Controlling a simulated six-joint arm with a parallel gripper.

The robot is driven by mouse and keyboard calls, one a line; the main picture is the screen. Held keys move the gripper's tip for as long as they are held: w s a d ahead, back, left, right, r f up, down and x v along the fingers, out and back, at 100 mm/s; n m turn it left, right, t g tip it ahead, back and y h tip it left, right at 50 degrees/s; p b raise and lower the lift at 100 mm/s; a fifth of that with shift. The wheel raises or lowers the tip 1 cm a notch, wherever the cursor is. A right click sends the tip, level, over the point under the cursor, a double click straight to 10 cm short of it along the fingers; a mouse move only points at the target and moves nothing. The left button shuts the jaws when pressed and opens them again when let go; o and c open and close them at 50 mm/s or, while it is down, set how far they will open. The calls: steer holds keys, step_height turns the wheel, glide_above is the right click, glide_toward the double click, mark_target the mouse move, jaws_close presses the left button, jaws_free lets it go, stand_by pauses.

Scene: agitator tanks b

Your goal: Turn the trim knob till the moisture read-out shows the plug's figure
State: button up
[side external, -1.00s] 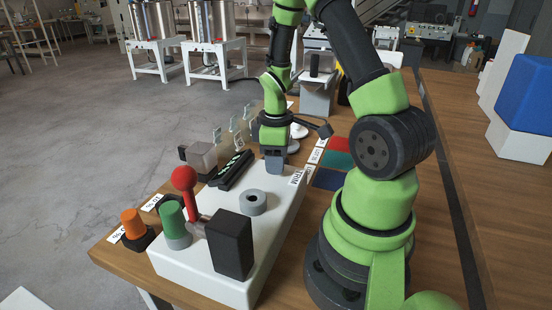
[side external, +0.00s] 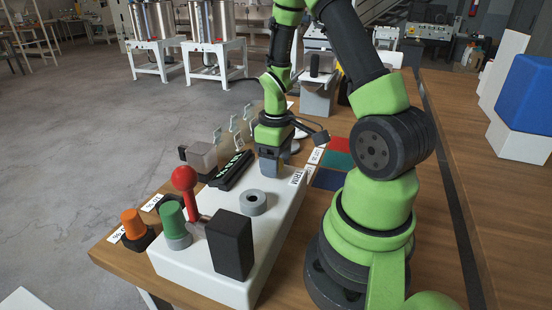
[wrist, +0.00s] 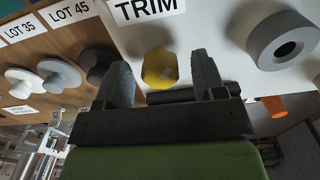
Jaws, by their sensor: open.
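The yellow trim knob (wrist: 160,68) shows between my two fingers in the wrist view, beside the TRIM label (wrist: 146,8). My gripper (wrist: 162,76) is open, with a gap visible on both sides of the knob. In the side view my gripper (side external: 270,168) points down at the far end of the white panel (side external: 205,283), and it hides the knob. A black strip with pale marks (side external: 231,170), perhaps the read-out, lies beside it; its figure is too small to read. I cannot tell which plug is meant.
A grey ring (side external: 253,202), a red-ball lever (side external: 184,179), a black block (side external: 230,245), a green knob (side external: 174,224) and an orange plug (side external: 134,224) stand nearer the camera. Round plugs by LOT 35 (wrist: 15,30) and LOT 45 (wrist: 68,14) labels stand beside the panel in the wrist view.

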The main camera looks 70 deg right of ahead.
steer(key=shift+r, duration=0.1)
step_height(320, 180, up, 9)
steer(key=shift+r, duration=0.4)
stand_by(0.3)
steer(key=s+a+r+m+t+y, duration=0.1)
steer(key=s+a+r+t, duration=0.2)
steer(key=a+r, duration=0.3)
steer(key=s+a+r+m+t+y, duration=0.1)
steer(key=s+a+r+m+t, duration=0.1)
steer(key=a+r, duration=0.4)
steer(key=s+a+t, duration=0.1)
steer(key=a+t, duration=0.1)
steer(key=a, duration=0.3)
steer(key=shift+a+r+m, duration=0.15)
steer(key=shift+m, duration=0.15)
